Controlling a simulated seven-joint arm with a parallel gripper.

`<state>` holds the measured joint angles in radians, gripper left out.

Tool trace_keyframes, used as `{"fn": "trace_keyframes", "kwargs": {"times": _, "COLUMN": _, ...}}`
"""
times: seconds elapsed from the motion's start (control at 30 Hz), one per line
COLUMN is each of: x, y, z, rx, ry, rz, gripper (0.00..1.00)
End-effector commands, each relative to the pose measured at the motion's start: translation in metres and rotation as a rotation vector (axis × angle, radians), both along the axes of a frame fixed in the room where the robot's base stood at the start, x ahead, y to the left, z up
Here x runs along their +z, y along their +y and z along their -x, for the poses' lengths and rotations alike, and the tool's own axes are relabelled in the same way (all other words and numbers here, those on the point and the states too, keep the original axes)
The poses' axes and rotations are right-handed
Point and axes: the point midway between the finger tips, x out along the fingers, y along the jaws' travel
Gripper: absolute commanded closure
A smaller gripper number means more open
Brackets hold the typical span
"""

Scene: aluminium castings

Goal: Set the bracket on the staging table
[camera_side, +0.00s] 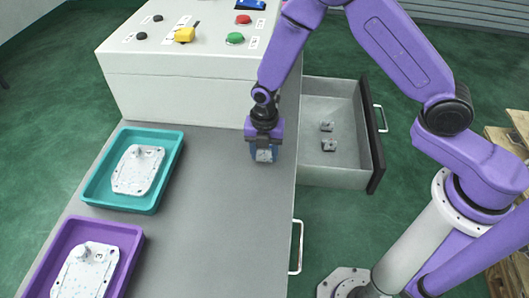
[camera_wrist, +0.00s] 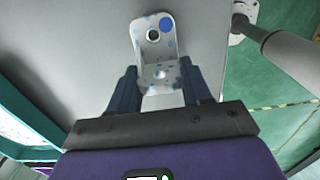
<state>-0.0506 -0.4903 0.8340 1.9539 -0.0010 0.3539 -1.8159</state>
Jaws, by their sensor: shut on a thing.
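The bracket (camera_wrist: 154,38) is a pale metal L-shaped piece with blue specks, a round hole and a blue dot. My gripper (camera_wrist: 158,88) is shut on it, one dark finger on each side. In the side view my gripper (camera_side: 264,150) points down over the grey staging table (camera_side: 222,215), near its right edge. Only a small pale part of the bracket (camera_side: 263,155) shows there between the fingers. I cannot tell whether the bracket touches the table top.
An open drawer (camera_side: 336,175) with two small metal pieces stands right of the table edge. A teal tray (camera_side: 150,207) and a purple tray (camera_side: 131,238), each holding a white casting, lie left. A control box (camera_side: 180,85) stands behind. The table's front middle is clear.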

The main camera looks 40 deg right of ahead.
Motion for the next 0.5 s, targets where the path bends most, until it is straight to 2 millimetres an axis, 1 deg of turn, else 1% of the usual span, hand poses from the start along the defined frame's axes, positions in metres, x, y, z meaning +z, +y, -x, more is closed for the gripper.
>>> {"fn": "trace_keyframes", "kwargs": {"times": 0.03, "x": -0.0057, "y": -0.0001, "z": 0.0002, "rx": 0.000, "ry": 0.001, "rz": 0.001, "gripper": 0.83}}
{"fn": "trace_keyframes", "kwargs": {"times": 0.1, "x": -0.0093, "y": 0.0000, "z": 0.0000, "rx": 0.000, "ry": -0.001, "rz": -0.001, "gripper": 0.83}}
{"fn": "trace_keyframes", "kwargs": {"times": 0.5, "x": -0.0131, "y": -0.0001, "z": 0.0002, "rx": 0.000, "ry": -0.001, "rz": -0.001, "gripper": 0.83}}
